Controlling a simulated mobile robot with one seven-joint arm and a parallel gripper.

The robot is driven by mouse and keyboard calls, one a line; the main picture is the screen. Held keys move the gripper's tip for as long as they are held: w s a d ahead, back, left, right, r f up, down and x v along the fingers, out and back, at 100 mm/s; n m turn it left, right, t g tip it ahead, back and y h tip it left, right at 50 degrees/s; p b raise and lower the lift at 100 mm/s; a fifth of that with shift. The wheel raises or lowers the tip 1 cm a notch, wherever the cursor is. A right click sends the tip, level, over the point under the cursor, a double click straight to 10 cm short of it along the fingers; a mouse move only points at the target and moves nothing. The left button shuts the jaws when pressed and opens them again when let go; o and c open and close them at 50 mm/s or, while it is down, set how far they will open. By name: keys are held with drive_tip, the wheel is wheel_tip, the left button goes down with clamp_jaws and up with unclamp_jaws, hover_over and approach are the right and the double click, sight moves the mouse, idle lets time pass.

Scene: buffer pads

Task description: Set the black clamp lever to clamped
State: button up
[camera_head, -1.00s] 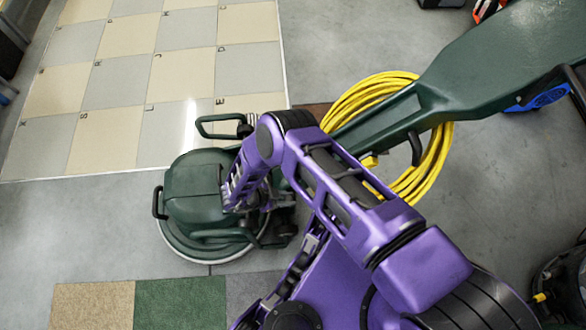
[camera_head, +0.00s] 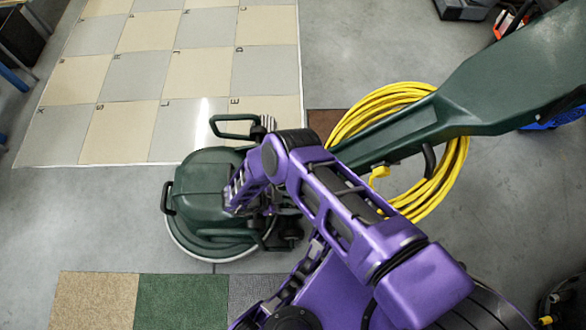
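A dark green floor machine (camera_head: 205,190) with a round base stands on the grey floor, its long green handle shaft (camera_head: 400,132) running up to the right. My purple arm (camera_head: 345,200) reaches over it, and its wrist end (camera_head: 243,188) is over the right part of the machine's body. My gripper's fingers cannot be made out behind the wrist and the machine's dark parts. I cannot tell whether they touch anything. I cannot pick out the black clamp lever with certainty; dark fittings (camera_head: 290,236) show beside the wrist, and my arm hides part of the shaft's foot.
A yellow cable coil (camera_head: 440,185) lies around the shaft. A checkered tile panel (camera_head: 130,125) fills the upper left. Brown, green and grey carpet squares (camera_head: 182,301) lie in front.

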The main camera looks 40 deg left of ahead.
drive_tip(key=shift+r, duration=0.1)
drive_tip(key=v, duration=1.7)
drive_tip(key=shift+a, duration=0.2)
